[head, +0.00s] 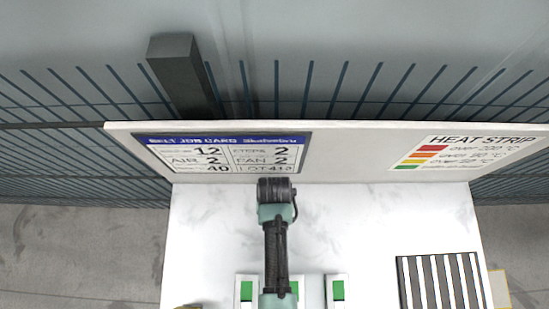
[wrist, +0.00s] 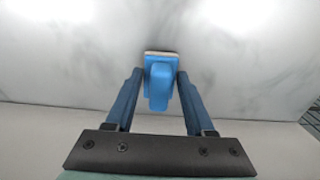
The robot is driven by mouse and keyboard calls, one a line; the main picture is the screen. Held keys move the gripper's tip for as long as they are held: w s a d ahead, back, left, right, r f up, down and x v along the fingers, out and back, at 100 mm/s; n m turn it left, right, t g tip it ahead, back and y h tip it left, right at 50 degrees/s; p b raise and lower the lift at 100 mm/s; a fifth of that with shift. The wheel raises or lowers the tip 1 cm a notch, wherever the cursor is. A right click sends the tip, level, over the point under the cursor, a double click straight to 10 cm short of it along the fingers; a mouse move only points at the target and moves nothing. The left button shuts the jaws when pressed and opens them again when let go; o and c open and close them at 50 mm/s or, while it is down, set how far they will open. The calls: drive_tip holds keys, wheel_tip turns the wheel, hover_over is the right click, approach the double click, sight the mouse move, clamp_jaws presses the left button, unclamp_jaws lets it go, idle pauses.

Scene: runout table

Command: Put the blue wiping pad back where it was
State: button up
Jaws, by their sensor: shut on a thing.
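The blue wiping pad (wrist: 159,84) is between the two fingers of my gripper (wrist: 160,88) in the wrist view. It has a blue grip part and a pale strip along its far edge. My gripper is shut on its grip part. The white marbled table top (wrist: 230,50) lies beyond the pad; I cannot tell whether the pad touches it. In the head view my arm reaches over the white table (head: 210,220) toward the back board, and the pad and fingertips are hidden.
A back board (head: 350,150) with a job card (head: 225,153) and a heat strip chart (head: 460,150) stands along the table's far edge. A black-and-white striped rack (head: 440,282) is at front right. Green-marked white pieces (head: 337,290) stand near the front. The table's left and right-middle are clear.

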drive_tip(key=shift+f, duration=0.3)
drive_tip(key=shift+f, duration=0.15)
drive_tip(key=o, duration=1.3)
wheel_tip(320, 180, up, 12)
drive_tip(key=shift+r, duration=0.2)
